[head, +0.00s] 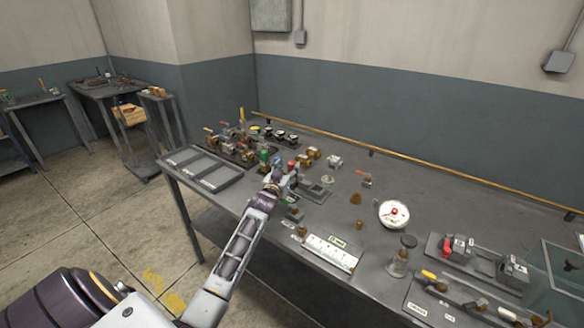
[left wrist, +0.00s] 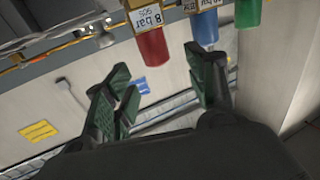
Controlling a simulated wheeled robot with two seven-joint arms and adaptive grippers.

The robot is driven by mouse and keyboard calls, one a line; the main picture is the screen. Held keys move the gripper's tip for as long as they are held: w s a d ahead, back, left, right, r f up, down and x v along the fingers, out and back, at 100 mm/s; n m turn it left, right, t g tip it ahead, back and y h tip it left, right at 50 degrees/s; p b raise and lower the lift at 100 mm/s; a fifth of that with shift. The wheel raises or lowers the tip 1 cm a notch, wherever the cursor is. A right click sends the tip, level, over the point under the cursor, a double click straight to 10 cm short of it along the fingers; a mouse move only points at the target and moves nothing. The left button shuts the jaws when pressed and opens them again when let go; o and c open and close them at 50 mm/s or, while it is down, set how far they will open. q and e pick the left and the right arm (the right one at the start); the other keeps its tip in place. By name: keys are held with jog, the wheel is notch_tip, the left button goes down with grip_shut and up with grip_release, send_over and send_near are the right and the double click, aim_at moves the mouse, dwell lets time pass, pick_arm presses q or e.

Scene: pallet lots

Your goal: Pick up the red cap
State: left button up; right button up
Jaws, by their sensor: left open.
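A red cap (left wrist: 152,47) shows at the top of the left wrist view, on a brass block labelled "8 bar" (left wrist: 146,16). In the head view the red cap (head: 292,165) is small, at the right of a short row with a green cap (head: 264,156). My left gripper (left wrist: 165,84) is open, with nothing between its fingers; the red cap lies just beyond the fingertips, apart from them as far as I can tell. In the head view this gripper (head: 274,182) is at the row, partly covering it. My right gripper is not in view.
Beside the red cap are a blue cap (left wrist: 204,28) and another green cap view (left wrist: 248,12). A grey tray (head: 202,168) is left; a white dial gauge (head: 394,213) and a glass jar (head: 399,262) are right.

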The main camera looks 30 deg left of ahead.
aim_at(291, 164)
pick_arm(q)
jog(key=shift+x, duration=2.6)
jog(key=shift+d+f, duration=0.1)
jog(key=c, duration=1.1)
jog(key=shift+r, duration=5)
